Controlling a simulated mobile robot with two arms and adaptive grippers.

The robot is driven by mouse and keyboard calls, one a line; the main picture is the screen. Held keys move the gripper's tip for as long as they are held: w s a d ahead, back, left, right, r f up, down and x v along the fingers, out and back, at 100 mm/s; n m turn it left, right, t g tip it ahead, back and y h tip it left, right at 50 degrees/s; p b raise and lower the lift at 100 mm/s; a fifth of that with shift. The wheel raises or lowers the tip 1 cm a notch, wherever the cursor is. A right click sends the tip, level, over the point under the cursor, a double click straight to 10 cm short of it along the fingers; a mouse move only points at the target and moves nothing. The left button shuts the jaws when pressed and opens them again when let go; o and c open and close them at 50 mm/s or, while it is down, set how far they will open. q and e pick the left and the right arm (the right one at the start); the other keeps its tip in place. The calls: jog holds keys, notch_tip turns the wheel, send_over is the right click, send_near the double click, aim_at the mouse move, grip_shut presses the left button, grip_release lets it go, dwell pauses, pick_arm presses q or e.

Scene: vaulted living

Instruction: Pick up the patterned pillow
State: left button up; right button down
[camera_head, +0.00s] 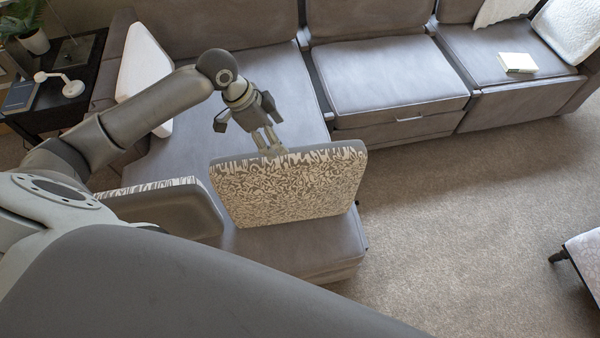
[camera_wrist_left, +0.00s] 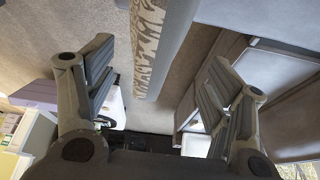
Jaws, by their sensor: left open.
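The patterned pillow (camera_head: 290,190) has a white and grey-brown squiggle face and a grey back. It stands tilted on edge on the chaise seat of the grey sofa. My left gripper (camera_head: 270,143) is at the pillow's top edge, pointing down. In the left wrist view my left gripper (camera_wrist_left: 158,70) has its fingers spread wide. The pillow's patterned side (camera_wrist_left: 147,42) and grey side show between them, with no finger visibly pressing on it. My right gripper is not in view.
A second pillow with a patterned edge (camera_head: 165,187) lies on the chaise, partly hidden by my arm. A white pillow (camera_head: 145,75) leans by the left armrest. A book (camera_head: 517,62) lies on the right seat. Carpet (camera_head: 450,220) is open to the right.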

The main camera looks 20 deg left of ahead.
aim_at(288, 155)
pick_arm(q)
jog(key=shift+w+f, duration=0.1)
jog(key=shift+w, duration=0.25)
jog(key=shift+d+f, duration=0.15)
jog(key=shift+f, duration=0.2)
jog(key=f, duration=0.1)
jog(key=d+f+p, duration=0.1)
jog(key=f, duration=0.1)
jog(key=shift+s+d, duration=0.1)
jog(key=shift+s, duration=0.05)
jog(key=shift+f, duration=0.25)
jog(key=shift+w+d+f, duration=0.1)
jog(key=shift+w+f, duration=0.1)
jog(key=shift+f, duration=0.15)
jog(key=p+x, duration=0.1)
jog(key=x, duration=0.2)
jog(key=shift+f+p, duration=0.3)
jog(key=shift+p, duration=0.05)
jog(key=shift+f, duration=0.3)
jog(key=shift+w+d+f, duration=0.1)
jog(key=shift+f, duration=0.15)
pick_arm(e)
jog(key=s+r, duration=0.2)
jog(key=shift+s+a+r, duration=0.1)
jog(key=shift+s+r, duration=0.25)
pick_arm(q)
jog(key=shift+f, duration=0.25)
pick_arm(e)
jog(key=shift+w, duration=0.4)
